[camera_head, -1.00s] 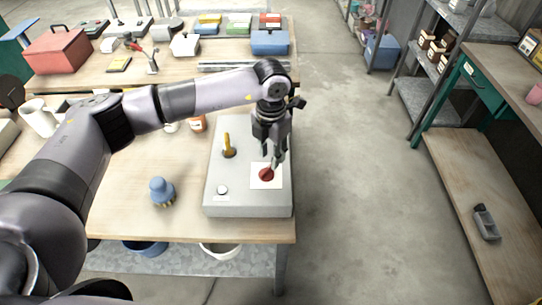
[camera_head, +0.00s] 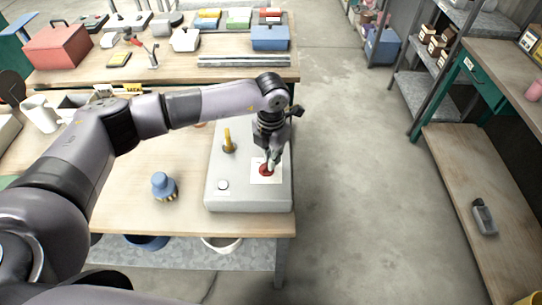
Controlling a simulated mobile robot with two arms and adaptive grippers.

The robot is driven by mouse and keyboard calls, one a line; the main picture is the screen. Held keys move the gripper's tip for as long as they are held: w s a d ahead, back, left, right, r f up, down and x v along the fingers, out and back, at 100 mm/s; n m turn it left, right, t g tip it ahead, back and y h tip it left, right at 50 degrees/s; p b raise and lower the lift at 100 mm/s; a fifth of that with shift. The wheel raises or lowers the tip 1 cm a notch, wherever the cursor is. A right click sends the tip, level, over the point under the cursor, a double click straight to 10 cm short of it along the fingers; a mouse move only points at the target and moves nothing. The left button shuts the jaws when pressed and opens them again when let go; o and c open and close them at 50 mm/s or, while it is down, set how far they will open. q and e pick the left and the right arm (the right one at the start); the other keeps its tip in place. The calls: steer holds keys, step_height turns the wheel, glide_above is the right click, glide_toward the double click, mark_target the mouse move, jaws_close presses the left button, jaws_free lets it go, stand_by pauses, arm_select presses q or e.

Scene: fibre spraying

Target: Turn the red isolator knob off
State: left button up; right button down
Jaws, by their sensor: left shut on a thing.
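The red isolator knob (camera_head: 265,170) sits on a pale square plate (camera_head: 258,180) on top of a grey control box (camera_head: 240,198). My left gripper (camera_head: 270,163) points down from above, its fingertips at the knob and shut on it. The fingers hide part of the knob, so I cannot tell its exact angle. A yellow lever (camera_head: 228,140) and a white round button (camera_head: 223,185) are also on the box, to the left of the knob. My right gripper does not show.
The box stands near the right edge of a wooden bench (camera_head: 130,205). A blue knob-like piece (camera_head: 163,186) stands left of it. Behind are a red toolbox (camera_head: 55,50) and a blue box (camera_head: 270,38). Open floor (camera_head: 360,180) lies to the right.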

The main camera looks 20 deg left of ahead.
arm_select(q)
jaws_close()
steer(key=n+b, duration=0.2)
steer(key=n, duration=0.1)
steer(key=shift+w+a+f+b, duration=0.1)
steer(key=shift+a+f+b, duration=0.05)
steer(key=shift+a+b, duration=0.2)
steer(key=n+b, duration=0.1)
steer(key=n, duration=0.2)
steer(key=n+b, duration=0.2)
steer(key=shift+a+n, duration=0.4)
steer(key=n+b, duration=0.2)
steer(key=n, duration=0.1)
steer(key=shift+a, duration=0.25)
steer(key=shift+s+a+r+n+b, duration=0.1)
steer(key=shift+s+n+b, duration=0.15)
steer(key=shift+n, duration=0.8)
steer(key=shift+s+a+r+n+b, duration=0.1)
steer(key=shift+n+b, duration=0.2)
steer(key=shift+n, duration=0.75)
steer(key=o, duration=0.6)
jaws_free()
steer(key=shift+s, duration=0.1)
